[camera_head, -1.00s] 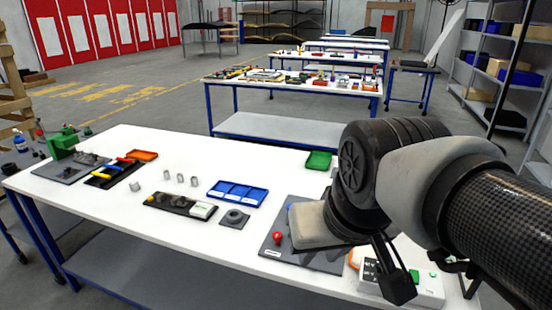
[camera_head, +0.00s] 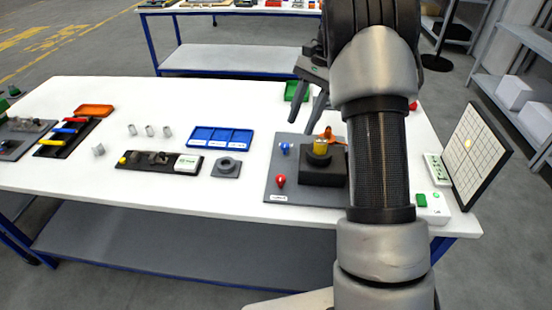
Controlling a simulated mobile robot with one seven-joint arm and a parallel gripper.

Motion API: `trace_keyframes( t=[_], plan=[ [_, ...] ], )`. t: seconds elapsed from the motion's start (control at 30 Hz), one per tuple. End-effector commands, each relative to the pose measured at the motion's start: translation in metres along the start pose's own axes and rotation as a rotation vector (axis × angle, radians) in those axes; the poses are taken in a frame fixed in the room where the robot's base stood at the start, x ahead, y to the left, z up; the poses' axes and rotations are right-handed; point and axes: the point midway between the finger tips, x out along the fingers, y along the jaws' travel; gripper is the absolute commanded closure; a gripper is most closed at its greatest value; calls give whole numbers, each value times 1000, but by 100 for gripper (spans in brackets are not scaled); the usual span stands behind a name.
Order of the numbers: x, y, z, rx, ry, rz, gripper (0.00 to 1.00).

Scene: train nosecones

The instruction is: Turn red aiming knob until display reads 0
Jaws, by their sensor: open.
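The red knob (camera_head: 281,181) stands on a dark grey plate (camera_head: 276,192) at the table's front, right of centre. A blue knob (camera_head: 285,148) is behind it on the same plate. A black block with a yellow cylinder (camera_head: 320,146) on top sits to their right. A small white unit with green markings (camera_head: 437,168) stands at the right; I cannot tell if it is the display, and no number is legible. My gripper (camera_head: 312,98) is open above the back of the plate, apart from the red knob. My arm hides the plate's right side.
An upright grid board (camera_head: 482,155) with a yellowish spot stands at the right. A white box with a green button (camera_head: 432,207) is at the front right corner. A blue tray (camera_head: 220,138) and a grey holder (camera_head: 227,167) lie to the left. A green bin (camera_head: 297,91) is behind.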

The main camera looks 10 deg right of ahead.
Motion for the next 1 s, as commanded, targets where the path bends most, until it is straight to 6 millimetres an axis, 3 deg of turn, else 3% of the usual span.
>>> trace_keyframes(
  t=[0.27, 0.8, 1.0],
  plan=[
    [27, -2, -5, 19, -13, 10, 58],
    [141, -1, -4, 18, -11, 10, 58],
    [169, -1, -3, 17, -11, 9, 58]
  ],
)
